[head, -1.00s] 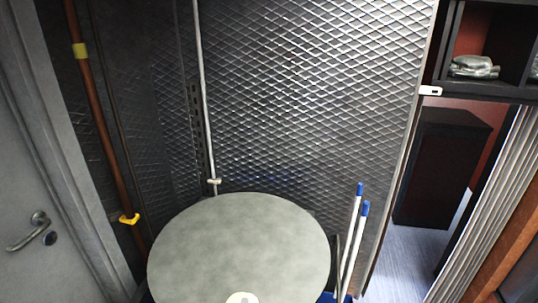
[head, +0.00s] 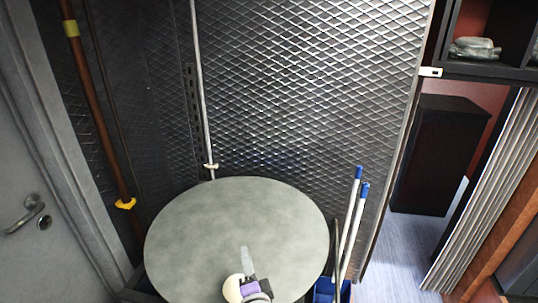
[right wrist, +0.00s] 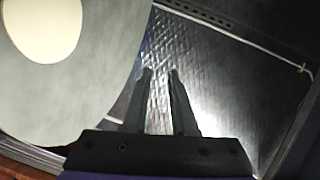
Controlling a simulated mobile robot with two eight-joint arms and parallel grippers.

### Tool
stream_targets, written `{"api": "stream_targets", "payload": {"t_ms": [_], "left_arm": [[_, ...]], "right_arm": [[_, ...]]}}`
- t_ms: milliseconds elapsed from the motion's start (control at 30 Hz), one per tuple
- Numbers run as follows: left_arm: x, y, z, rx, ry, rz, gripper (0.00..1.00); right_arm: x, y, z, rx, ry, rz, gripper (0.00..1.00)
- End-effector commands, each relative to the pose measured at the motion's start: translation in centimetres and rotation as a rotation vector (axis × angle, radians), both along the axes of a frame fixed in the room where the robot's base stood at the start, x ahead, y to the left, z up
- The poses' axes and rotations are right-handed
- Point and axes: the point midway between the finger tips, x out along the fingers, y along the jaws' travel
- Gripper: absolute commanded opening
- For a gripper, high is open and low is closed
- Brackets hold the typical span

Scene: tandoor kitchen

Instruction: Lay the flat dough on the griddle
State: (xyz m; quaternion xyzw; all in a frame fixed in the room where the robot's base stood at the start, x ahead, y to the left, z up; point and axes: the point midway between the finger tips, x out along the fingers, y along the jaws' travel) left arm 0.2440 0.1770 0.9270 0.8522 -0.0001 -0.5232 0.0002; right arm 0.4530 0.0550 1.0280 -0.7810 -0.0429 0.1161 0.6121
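A large round grey surface (head: 210,215) fills the lower middle of the head view; I cannot tell from its look alone whether it is the griddle. The flat dough, a pale cream disc (head: 233,288), lies on it near the bottom edge of the head view, partly hidden by my right gripper (head: 245,255). My left gripper is out of view.
A dark diamond-pattern metal wall (head: 310,80) stands right behind the round surface. Blue-capped white handles (head: 352,225) rise from a blue bucket (head: 325,290) at its right. A grey door (head: 25,260) is at the left, and open floor (head: 410,250) at the right.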

Motion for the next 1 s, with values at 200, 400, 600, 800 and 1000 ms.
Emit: {"api": "stream_targets", "payload": {"t_ms": [200,400,600,800,1000], "left_arm": [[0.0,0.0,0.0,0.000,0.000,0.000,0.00],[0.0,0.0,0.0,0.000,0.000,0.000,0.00],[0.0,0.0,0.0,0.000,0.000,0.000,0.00],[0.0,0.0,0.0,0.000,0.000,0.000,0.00],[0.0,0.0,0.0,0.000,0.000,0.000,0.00]], "right_arm": [[-3.1,-3.5,2.7,-0.391,-0.087,0.283,0.25],[-9.2,-9.4,-2.5,-0.793,0.114,0.503,0.25],[-16.2,-17.8,-8.0,-1.077,0.454,0.605,0.25],[-20.3,-22.5,-9.8,-1.185,0.654,0.623,0.25],[-21.0,-23.2,-10.0,-1.201,0.689,0.624,0.25]]}}
